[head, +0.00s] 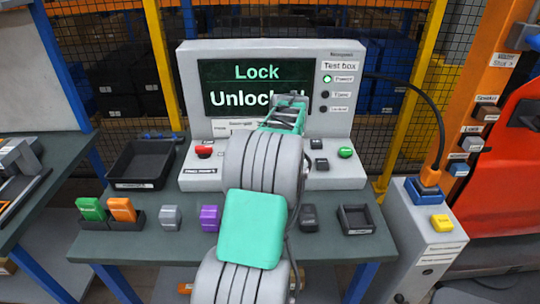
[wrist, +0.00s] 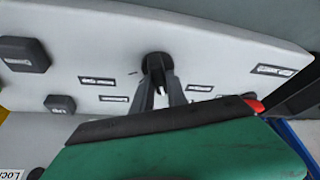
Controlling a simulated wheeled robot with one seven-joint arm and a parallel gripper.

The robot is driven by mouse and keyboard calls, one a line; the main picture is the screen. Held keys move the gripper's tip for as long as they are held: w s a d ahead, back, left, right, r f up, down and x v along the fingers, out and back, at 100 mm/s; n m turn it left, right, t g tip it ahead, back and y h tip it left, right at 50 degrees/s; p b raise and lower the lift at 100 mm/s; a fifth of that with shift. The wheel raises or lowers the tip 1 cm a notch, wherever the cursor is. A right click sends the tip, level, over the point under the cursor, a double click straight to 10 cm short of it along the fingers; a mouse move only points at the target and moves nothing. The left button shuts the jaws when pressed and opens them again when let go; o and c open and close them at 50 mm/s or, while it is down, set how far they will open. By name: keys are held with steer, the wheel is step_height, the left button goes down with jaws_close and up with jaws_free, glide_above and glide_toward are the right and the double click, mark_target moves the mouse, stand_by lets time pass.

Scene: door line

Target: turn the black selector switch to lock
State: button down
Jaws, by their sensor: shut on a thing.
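The black selector switch (wrist: 156,61) is a round dark knob on the pale panel in the wrist view. My gripper (wrist: 160,82) reaches up to it, with its two dark fingers shut on the knob. The knob's exact pointing direction is hard to tell. In the head view, my arm and green-cased wrist hide the switch at the middle of the test box (head: 190,115). The screen (head: 230,88) on the box reads "Lock" and below it "Unlocked", partly covered by my wrist.
A red button (head: 204,150) and a green button (head: 345,152) flank my arm on the sloped panel. A black tray (head: 142,163) stands left. Coloured blocks, including a purple one (head: 210,217), stand along the bench front. A cable runs from the box to a pedestal (head: 428,235) on the right.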

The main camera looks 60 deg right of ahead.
steer(key=shift+r+n, duration=0.1)
steer(key=shift+n, duration=0.4)
steer(key=c, duration=1.3)
jaws_free()
steer(key=v, duration=0.7)
steer(key=shift+s+r, duration=0.15)
steer(key=shift+r, duration=0.1)
